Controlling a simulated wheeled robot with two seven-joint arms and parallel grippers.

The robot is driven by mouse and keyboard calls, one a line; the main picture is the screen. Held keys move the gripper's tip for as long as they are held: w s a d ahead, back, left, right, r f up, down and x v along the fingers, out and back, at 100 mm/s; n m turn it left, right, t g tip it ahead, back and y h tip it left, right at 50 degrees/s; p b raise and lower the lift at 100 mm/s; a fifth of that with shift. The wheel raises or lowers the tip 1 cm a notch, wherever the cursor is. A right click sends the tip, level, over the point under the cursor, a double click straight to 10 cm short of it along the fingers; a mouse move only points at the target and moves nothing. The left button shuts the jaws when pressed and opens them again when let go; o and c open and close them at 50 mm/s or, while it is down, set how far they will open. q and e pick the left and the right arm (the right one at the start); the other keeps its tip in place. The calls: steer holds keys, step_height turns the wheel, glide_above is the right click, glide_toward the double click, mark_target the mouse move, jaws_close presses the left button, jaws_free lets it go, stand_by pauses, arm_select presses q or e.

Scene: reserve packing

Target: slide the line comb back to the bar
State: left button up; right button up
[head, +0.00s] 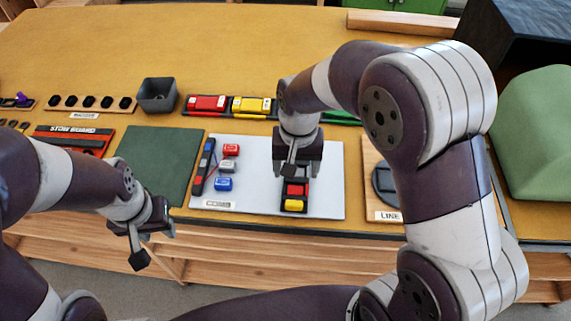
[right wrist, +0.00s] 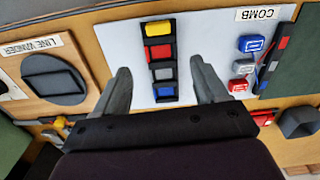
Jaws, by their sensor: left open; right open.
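A black slotted holder (head: 294,197), which looks like the line comb, lies on the pale board (head: 327,190). In the right wrist view the holder (right wrist: 163,62) carries yellow, red, grey and blue pieces in a row. My right gripper (right wrist: 160,65) is open above it, one finger on each side and apart from it. In the head view this gripper (head: 290,170) hides the holder's far part. A dark bar (head: 204,166) with coloured parts lies at the board's left; it also shows in the right wrist view (right wrist: 275,62). My left gripper (head: 154,246) is open and empty before the table's front edge.
Red (head: 231,150), grey (head: 228,166) and blue (head: 223,184) blocks stand between bar and holder. A "COMB" label (right wrist: 258,14) is on the board. A line winder (right wrist: 54,80) is on its wooden plate. A green mat (head: 155,160) is clear at left.

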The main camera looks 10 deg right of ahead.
mark_target(294, 204)
steer(key=shift+m, duration=0.4)
steer(key=f, duration=0.3)
steer(key=s+f+p, duration=0.1)
steer(key=f, duration=0.5)
steer(key=shift+s+a+f, duration=0.15)
steer(key=shift+f, duration=0.1)
steer(key=shift+s+a+f+p, duration=0.1)
steer(key=shift+f+p, duration=0.05)
steer(key=shift+f, duration=0.35)
steer(key=shift+s+f+p, duration=0.1)
steer(key=shift+f+p, duration=0.05)
steer(key=shift+f, duration=0.3)
steer(key=shift+s+f, duration=0.1)
steer(key=shift+f, duration=0.1)
arm_select(q)
steer(key=shift+s+a+r, duration=0.3)
steer(key=shift+s+r, duration=0.4)
steer(key=shift+r, duration=0.2)
